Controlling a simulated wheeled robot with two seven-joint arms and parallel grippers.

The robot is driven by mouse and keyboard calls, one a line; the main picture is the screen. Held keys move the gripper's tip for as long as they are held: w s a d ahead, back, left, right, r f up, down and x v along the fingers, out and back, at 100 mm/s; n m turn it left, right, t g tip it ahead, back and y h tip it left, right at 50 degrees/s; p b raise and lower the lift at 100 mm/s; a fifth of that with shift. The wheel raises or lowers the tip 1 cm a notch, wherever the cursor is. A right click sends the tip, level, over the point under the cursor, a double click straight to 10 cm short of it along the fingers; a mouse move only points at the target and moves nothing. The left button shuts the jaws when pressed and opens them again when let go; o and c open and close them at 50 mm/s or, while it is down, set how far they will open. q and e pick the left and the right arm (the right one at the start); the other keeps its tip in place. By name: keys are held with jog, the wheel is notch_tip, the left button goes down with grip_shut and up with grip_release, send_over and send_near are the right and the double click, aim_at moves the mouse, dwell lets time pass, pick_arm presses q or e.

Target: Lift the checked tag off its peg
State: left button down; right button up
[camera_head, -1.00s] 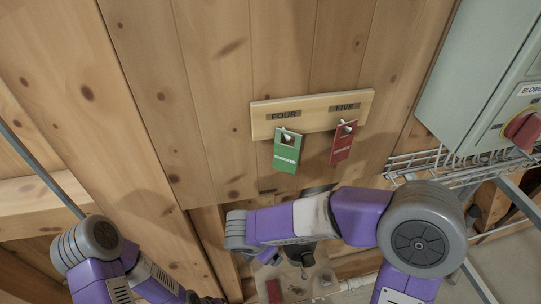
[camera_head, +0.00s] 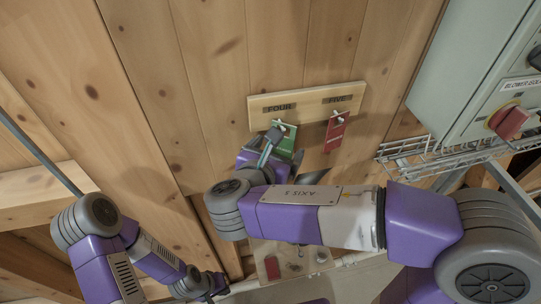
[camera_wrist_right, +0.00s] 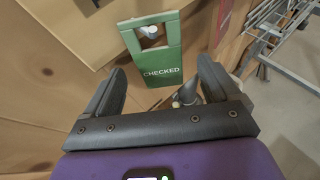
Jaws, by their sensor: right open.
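The green checked tag (camera_head: 284,136) hangs on its peg under the label FOUR on a wooden board. It also shows in the right wrist view (camera_wrist_right: 158,62), with CHECKED in white and the pale peg end in its top opening. My right gripper (camera_head: 270,146) is in front of and just below the tag, hiding its lower part in the head view. In the right wrist view the right gripper (camera_wrist_right: 160,66) is open, its fingers spread either side of the tag's lower end. My left gripper (camera_head: 212,290) is low at left, away from the board; its jaws are unclear.
A red tag (camera_head: 337,131) hangs under FIVE, close to the right of the green one. A grey control box (camera_head: 470,75) with a red knob (camera_head: 511,121) and a wire rack (camera_head: 430,160) are at right. Bare wooden wall lies left of the board.

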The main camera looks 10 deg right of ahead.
jog(key=shift+x, duration=0.85)
jog(key=c, duration=1.1)
jog(key=shift+r, duration=0.1)
jog(key=shift+r+p, duration=0.55)
jog(key=shift+p, duration=0.1)
jog(key=shift+r, duration=0.1)
jog(key=shift+a, duration=0.1)
jog(key=shift+s+a, duration=0.85)
jog(key=shift+s, duration=0.45)
jog(key=shift+s+a, duration=0.85)
jog(key=shift+s, duration=0.45)
jog(key=shift+s+a, duration=0.8)
jog(key=shift+s, duration=0.5)
